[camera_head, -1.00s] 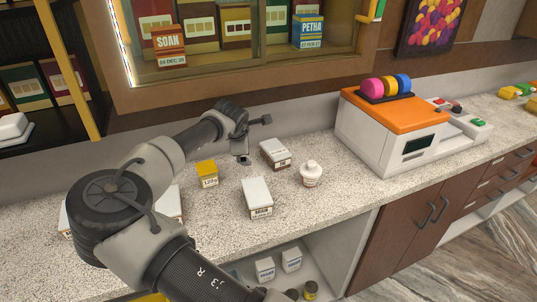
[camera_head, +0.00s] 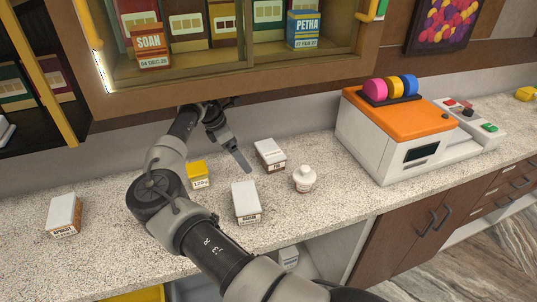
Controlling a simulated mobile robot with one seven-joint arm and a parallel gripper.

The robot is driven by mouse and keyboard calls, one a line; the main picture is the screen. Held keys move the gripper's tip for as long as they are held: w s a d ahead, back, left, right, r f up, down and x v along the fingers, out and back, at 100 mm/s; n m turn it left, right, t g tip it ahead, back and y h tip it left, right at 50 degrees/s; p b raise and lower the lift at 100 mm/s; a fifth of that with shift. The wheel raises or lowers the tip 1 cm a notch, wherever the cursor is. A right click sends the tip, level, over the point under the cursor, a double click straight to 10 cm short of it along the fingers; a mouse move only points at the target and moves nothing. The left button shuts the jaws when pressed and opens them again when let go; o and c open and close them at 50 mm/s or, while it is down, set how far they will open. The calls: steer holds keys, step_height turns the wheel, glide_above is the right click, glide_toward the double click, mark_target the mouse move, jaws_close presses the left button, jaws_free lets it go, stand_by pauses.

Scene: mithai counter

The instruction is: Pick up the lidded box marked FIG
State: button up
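A white-lidded box with a brown base (camera_head: 270,154) stands on the counter towards the back; its small front label seems to read FIG. A second white-lidded box (camera_head: 246,200) stands nearer the front, its label too small to read. A third white-lidded box (camera_head: 63,212) stands far left; its label is longer, perhaps APRICOT. My gripper (camera_head: 246,168) points down and to the right, just left of the FIG box and apparently apart from it. It is seen nearly edge-on, so its opening is unclear. It appears to hold nothing.
A yellow box marked 120g (camera_head: 198,175) stands left of my gripper. A small white jar (camera_head: 305,178) stands right of the FIG box. An orange-topped machine (camera_head: 395,135) stands further right. The glass-fronted cabinet (camera_head: 230,88) overhangs the back of the counter (camera_head: 110,215).

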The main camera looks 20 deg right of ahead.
mark_target(267, 150)
steer(key=d, duration=0.6)
steer(key=d+p, duration=0.1)
steer(key=d, duration=0.2)
steer(key=shift+w, duration=0.4)
steer(key=x, duration=0.5)
steer(key=shift+d, duration=0.25)
steer(key=shift+c, duration=0.3)
steer(key=c, duration=0.9)
steer(key=shift+o, duration=0.2)
steer(key=shift+r, duration=0.1)
